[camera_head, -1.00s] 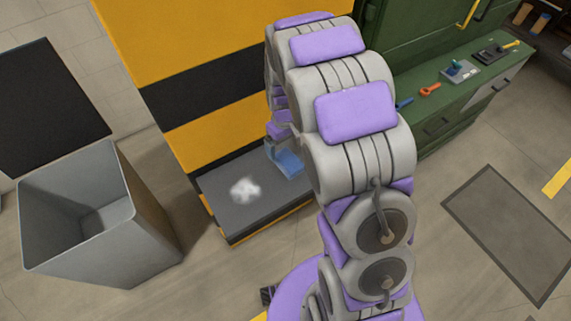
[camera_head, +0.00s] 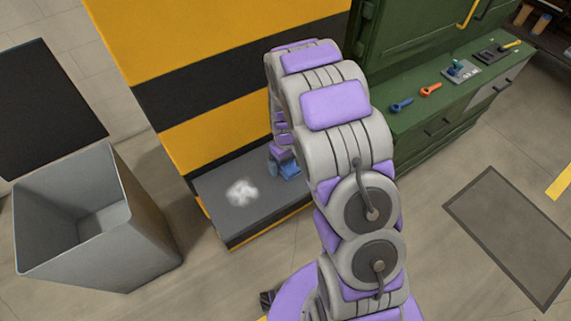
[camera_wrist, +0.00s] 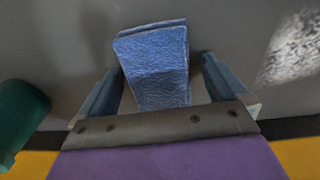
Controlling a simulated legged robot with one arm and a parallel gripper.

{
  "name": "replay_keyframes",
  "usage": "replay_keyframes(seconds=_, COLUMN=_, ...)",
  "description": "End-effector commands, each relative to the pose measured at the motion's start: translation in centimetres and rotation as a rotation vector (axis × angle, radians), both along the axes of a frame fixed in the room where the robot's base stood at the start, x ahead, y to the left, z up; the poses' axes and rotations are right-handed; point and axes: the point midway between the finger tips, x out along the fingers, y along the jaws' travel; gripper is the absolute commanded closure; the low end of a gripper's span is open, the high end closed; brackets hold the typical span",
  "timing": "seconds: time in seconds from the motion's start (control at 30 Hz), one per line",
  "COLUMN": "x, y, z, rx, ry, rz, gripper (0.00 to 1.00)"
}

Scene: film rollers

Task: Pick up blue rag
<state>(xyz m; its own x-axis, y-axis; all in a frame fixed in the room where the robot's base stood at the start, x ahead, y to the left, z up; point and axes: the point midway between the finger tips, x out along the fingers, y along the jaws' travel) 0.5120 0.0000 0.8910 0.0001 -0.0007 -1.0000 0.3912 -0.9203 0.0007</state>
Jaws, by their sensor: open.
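The blue rag (camera_head: 291,170) lies on the grey ledge (camera_head: 213,186) at the base of the yellow and black striped unit. In the wrist view the rag (camera_wrist: 158,60) is a folded, textured blue block between the two fingers. My gripper (camera_wrist: 161,68) is open, with one finger on each side of the rag. Gaps show between the rag and the fingers toward their tips. In the head view my gripper (camera_head: 278,165) is low over the ledge and partly covers the rag.
A white patch (camera_head: 242,192) lies on the ledge left of the rag. A dark green object (camera_wrist: 18,115) shows at the wrist view's left edge. A grey bin (camera_head: 150,235) stands at left. A green cabinet (camera_head: 440,120) with tools on top is at right.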

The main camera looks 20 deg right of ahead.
Motion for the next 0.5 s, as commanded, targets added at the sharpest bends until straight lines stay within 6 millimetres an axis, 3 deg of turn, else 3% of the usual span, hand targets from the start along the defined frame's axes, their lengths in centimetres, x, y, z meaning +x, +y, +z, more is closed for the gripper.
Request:
replay_keyframes(seconds=0.07, x=0.02, y=0.04, z=0.03, rx=-0.001, ry=0.000, rz=0.000, gripper=0.04)
replay_keyframes(seconds=0.5, x=0.02, y=0.25, z=0.05, rx=-0.003, ry=0.000, rz=0.000, gripper=0.46)
